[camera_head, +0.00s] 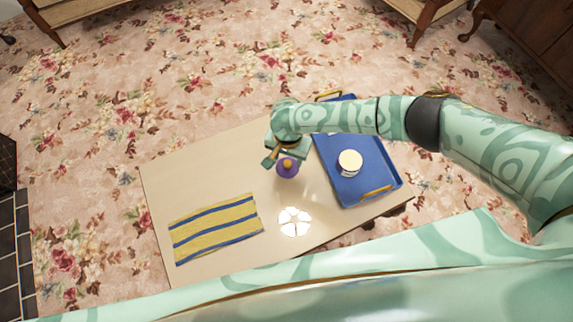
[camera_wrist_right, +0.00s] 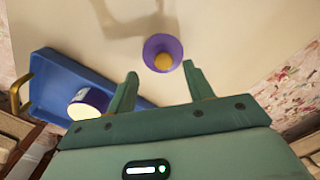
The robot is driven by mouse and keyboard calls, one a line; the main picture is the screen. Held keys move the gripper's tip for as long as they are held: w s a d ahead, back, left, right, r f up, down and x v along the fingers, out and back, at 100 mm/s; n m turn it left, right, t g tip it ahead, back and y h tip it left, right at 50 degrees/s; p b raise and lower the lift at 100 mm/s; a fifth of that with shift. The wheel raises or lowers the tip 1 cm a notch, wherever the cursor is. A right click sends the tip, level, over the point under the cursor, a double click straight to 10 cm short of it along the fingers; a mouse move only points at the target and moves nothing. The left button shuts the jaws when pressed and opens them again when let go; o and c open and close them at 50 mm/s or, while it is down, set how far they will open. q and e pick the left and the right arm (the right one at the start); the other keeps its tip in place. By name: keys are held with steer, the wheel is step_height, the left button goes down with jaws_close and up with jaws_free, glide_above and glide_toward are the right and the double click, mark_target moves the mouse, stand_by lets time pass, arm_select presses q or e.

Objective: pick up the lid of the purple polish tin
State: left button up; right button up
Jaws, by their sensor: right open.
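The purple polish tin (camera_head: 287,170) stands on the cream table. Its purple lid with a yellow-orange knob (camera_head: 287,163) shows on top. In the right wrist view the purple rim (camera_wrist_right: 155,43) and the knob (camera_wrist_right: 163,62) lie just beyond the fingertips. My right gripper (camera_head: 287,154) is open and empty, close above the tin; in its wrist view the fingers (camera_wrist_right: 160,72) are spread with the knob between and slightly ahead of them. Whether a finger touches the lid I cannot tell. My left gripper is not in view.
A blue tray (camera_head: 345,188) with yellow handles sits right of the tin and holds a white-topped round tin (camera_head: 349,162). A yellow-and-blue striped cloth (camera_head: 215,228) and a white segmented disc (camera_head: 294,222) lie on the table (camera_head: 160,185). Between cloth and tin the table is clear.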

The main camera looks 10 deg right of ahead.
mark_target(288, 163)
steer(key=f+b, duration=0.2)
steer(key=f, duration=0.1)
steer(key=f+b, duration=0.2)
steer(key=shift+w, duration=0.35)
steer(key=shift+f, duration=0.3)
steer(key=shift+r, duration=0.3)
steer(key=c, duration=0.9)
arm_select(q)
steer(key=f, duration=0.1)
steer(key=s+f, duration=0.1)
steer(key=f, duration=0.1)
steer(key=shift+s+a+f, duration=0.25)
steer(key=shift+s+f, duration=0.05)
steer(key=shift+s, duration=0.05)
arm_select(e)
steer(key=shift+c, duration=0.8)
